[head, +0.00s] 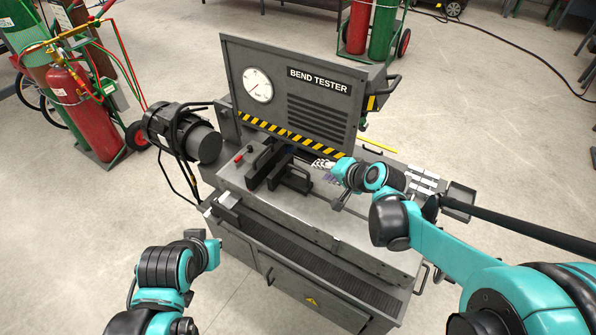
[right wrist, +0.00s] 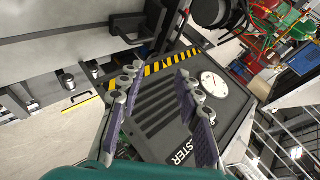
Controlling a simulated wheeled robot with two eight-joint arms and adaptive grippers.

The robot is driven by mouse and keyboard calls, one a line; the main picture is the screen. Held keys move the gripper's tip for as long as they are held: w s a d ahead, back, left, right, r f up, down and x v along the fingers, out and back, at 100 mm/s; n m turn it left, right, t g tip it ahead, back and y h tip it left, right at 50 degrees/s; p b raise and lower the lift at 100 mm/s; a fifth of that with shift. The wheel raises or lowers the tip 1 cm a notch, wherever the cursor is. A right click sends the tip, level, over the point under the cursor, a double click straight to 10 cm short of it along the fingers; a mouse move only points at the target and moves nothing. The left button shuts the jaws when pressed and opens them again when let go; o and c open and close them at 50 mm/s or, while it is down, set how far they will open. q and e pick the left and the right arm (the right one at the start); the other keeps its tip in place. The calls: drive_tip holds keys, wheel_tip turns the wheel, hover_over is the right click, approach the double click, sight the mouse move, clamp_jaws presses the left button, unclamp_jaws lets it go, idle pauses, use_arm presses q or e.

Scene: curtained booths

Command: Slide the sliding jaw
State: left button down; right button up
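The bend tester bench (head: 305,205) stands in the middle of the head view. Dark jaw blocks (head: 268,165) sit on its top, left of my right gripper, with a dark bracket-shaped part (head: 293,178) in front of them. I cannot tell for sure which is the sliding jaw. My right gripper (head: 325,170) is over the bench top, just right of these blocks. In the right wrist view its two purple-padded fingers (right wrist: 157,83) are spread apart with nothing between them. A dark bracket (right wrist: 127,27) shows beyond them, apart. My left gripper (head: 207,247) is low at the left, off the bench; its fingers are unclear.
The upright panel (head: 310,85) with a gauge (head: 258,85) rises behind the jaws. A dark cylinder (head: 200,143) sticks out at the bench's left. Light metal pieces (head: 422,182) lie at the bench's right end. Gas bottles (head: 85,115) stand at the left; floor in front is clear.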

drive_tip(key=w+a+f+m+t+y, duration=0.25)
drive_tip(key=w+f+m, duration=0.25)
drive_tip(key=w+f, duration=0.5)
drive_tip(key=m+t+y+b, duration=0.1)
drive_tip(key=m+y, duration=0.1)
drive_tip(key=m, duration=0.3)
approach(299, 169)
drive_tip(key=x, duration=0.3)
drive_tip(key=shift+s+f, duration=0.1)
drive_tip(key=shift+f, duration=0.15)
drive_tip(key=b+x, duration=0.1)
drive_tip(key=x, duration=0.6)
drive_tip(key=shift+d+f, duration=0.1)
drive_tip(key=shift+w+a, duration=0.25)
drive_tip(key=shift+w, duration=0.1)
clamp_jaws()
